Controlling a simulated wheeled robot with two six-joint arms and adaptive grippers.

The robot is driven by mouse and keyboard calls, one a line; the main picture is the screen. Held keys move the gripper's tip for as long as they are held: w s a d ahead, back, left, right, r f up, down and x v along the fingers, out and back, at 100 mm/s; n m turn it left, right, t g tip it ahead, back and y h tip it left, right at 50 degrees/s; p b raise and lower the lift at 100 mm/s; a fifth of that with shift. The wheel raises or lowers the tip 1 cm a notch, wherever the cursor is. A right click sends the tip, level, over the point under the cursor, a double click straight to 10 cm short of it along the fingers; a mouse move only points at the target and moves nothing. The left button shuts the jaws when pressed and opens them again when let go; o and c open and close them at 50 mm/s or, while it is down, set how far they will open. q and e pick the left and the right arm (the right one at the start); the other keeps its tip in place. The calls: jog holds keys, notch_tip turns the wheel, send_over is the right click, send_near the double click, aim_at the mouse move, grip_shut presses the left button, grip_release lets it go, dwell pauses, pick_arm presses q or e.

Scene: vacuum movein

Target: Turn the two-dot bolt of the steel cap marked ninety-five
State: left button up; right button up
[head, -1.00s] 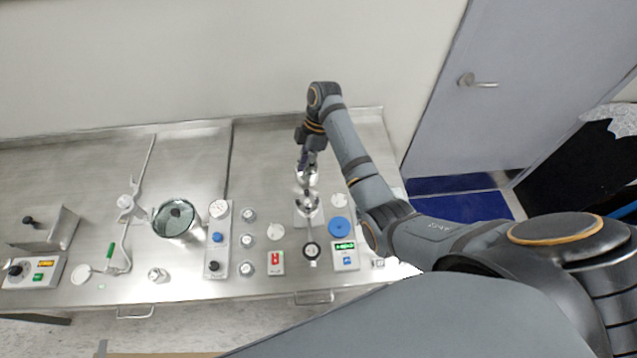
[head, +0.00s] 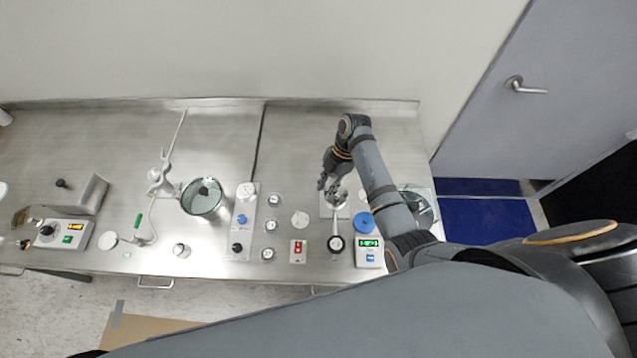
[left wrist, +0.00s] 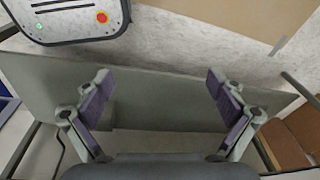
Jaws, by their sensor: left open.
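My right gripper (head: 328,183) points down at a small square steel stand (head: 328,211) on the right part of the bench. A shiny steel piece (head: 338,197) is right at its fingertips, above the stand; it may be the cap. Whether the fingers are closed on it is unclear. Several small round steel parts, such as this one (head: 270,226), lie in a column left of the stand. No number or dots can be read at this size. My left gripper (left wrist: 160,88) is open and empty in the left wrist view, and out of the head view.
A round gauge (head: 336,243), a box with a green display (head: 368,252), a blue disc (head: 364,222) and a red switch box (head: 298,248) stand close around the stand. Bare bench (head: 290,140) lies behind.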

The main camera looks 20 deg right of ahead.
jog(key=shift+s+f, duration=0.1)
jog(key=shift+f, duration=0.15)
jog(key=shift+s+d, duration=0.2)
jog(key=shift+d, duration=0.05)
jog(key=shift+c, duration=1.1)
grip_shut()
jog(key=shift+a, duration=0.1)
pick_arm(q)
jog(key=shift+s+d+r, duration=0.1)
jog(key=shift+s+d, duration=0.05)
jog(key=shift+s, duration=0.2)
